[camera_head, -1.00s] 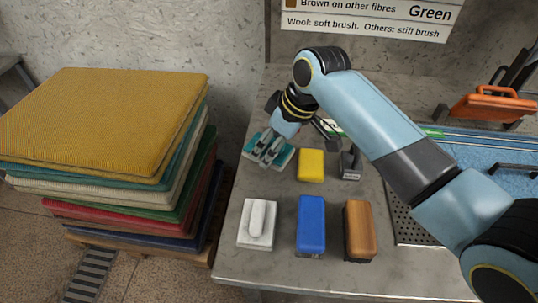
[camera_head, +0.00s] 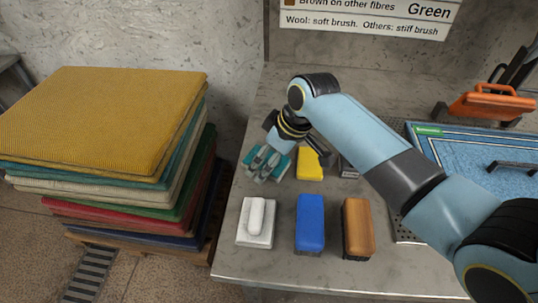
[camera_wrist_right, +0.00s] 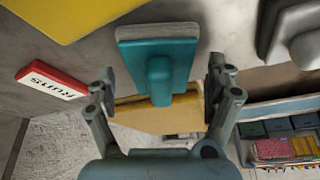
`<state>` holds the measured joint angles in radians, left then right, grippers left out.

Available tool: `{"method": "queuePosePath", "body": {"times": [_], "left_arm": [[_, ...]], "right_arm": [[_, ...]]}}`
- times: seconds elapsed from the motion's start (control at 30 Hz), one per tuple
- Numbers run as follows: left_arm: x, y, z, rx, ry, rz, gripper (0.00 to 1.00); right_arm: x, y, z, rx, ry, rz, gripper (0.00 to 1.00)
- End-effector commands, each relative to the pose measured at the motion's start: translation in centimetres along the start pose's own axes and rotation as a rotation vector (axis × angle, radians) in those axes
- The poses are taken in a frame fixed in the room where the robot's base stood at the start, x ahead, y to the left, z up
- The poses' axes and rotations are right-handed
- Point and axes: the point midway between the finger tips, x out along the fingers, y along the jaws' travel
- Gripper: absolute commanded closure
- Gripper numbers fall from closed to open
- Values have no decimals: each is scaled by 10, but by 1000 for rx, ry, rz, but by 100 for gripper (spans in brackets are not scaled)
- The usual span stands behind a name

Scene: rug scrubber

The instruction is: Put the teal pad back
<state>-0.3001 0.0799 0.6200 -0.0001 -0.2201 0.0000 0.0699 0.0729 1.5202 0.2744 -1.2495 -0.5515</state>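The teal pad (camera_wrist_right: 158,62) lies on the grey worktop, with its raised teal handle (camera_wrist_right: 160,82) between my right gripper's fingers in the right wrist view. My right gripper (camera_wrist_right: 162,88) is open, with a gap on each side of the handle. In the head view, my right gripper (camera_head: 265,165) is over the pad, at the worktop's left side, and partly covers it. Whether the pad touches the surface is hard to see. My left gripper is out of view.
A yellow block (camera_head: 310,163) sits close to the right of the pad. A white pad (camera_head: 257,222), a blue block (camera_head: 310,223) and a brown brush (camera_head: 358,228) stand in front. A mat stack (camera_head: 105,120) is at left; a blue rug (camera_head: 475,155) lies at right.

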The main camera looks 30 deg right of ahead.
Motion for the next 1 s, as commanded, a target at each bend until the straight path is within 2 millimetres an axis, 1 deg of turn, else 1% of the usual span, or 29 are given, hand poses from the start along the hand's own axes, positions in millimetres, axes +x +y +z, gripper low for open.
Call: {"method": "queuePosePath", "body": {"times": [0.2, 0.27, 0.33, 0.47, 0.6, 0.7, 0.83, 1.0], "left_arm": [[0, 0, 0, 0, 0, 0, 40], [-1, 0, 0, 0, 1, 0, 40], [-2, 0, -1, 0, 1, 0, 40], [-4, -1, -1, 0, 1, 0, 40], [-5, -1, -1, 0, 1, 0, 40], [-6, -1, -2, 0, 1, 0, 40], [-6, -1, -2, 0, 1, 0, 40], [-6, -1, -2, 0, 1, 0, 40]], "right_arm": [[-1, 0, 0, 0, 0, 0, 13], [-4, 0, -1, -1, 0, 1, 13], [-12, 1, -1, -1, 1, 2, 13], [-37, 1, -1, -2, 1, 3, 13], [-70, 1, -1, -3, 1, 4, 13], [-91, 1, -1, -2, 1, 3, 13], [-111, 1, -1, -1, 1, 2, 13], [-122, 0, -1, 0, 0, 1, 13]]}}
